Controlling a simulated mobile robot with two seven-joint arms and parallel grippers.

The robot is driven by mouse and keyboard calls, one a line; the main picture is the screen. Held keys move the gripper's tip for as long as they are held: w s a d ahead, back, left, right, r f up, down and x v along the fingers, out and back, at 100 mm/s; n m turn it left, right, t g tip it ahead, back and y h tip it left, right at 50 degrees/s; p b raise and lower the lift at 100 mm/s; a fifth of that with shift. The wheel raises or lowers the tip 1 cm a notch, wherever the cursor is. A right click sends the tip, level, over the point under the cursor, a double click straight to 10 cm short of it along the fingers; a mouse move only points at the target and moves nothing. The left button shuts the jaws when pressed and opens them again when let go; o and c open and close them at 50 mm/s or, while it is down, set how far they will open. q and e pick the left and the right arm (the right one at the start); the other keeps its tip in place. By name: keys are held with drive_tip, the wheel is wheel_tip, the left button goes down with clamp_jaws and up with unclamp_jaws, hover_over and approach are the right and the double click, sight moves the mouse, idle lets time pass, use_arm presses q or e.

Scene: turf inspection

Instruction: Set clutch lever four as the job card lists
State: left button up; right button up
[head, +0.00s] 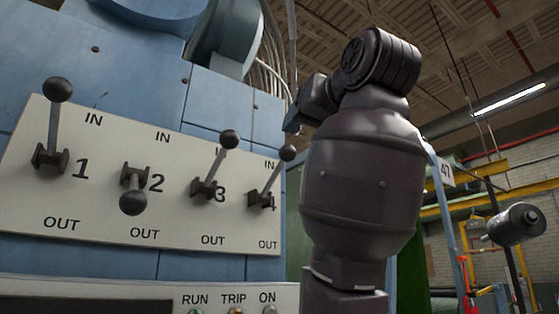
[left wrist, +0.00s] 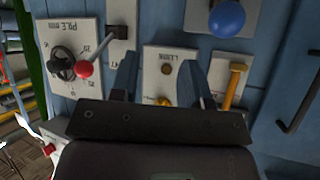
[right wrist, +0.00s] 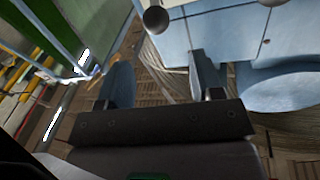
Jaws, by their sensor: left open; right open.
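Clutch lever four (head: 268,180) is on the white plate (head: 100,223), rightmost of its row. It tilts up toward IN, with its black ball knob (head: 288,152) at the top. My right gripper (head: 291,122) is just above that knob, partly behind my own arm. My left gripper (left wrist: 160,80) is open in the left wrist view and out of the head view. No job card shows in these views.
Lever one (head: 55,125) and lever three (head: 216,165) point up; lever two (head: 133,190) points down. Below are RUN, TRIP and ON controls (head: 235,309). Facing my left gripper are a red-knobbed lever (left wrist: 84,69), a yellow handle (left wrist: 235,85) and a blue knob (left wrist: 227,18).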

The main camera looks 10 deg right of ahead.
sight(291, 150)
drive_tip(key=shift+g, duration=0.3)
drive_tip(key=p+x, duration=0.1)
drive_tip(key=x, duration=0.2)
drive_tip(key=p+x, duration=0.1)
drive_tip(key=x, duration=0.2)
drive_tip(key=f+p+x, duration=0.1)
drive_tip(key=x, duration=0.2)
drive_tip(key=shift+w, duration=0.6)
use_arm(q)
drive_tip(key=shift+v, duration=1.05)
use_arm(e)
drive_tip(key=shift+w+a, duration=0.1)
drive_tip(key=shift+w, duration=0.05)
use_arm(q)
drive_tip(key=shift+a+r, duration=0.1)
drive_tip(key=shift+w+r, duration=0.15)
drive_tip(key=shift+r, duration=0.1)
use_arm(e)
clamp_jaws()
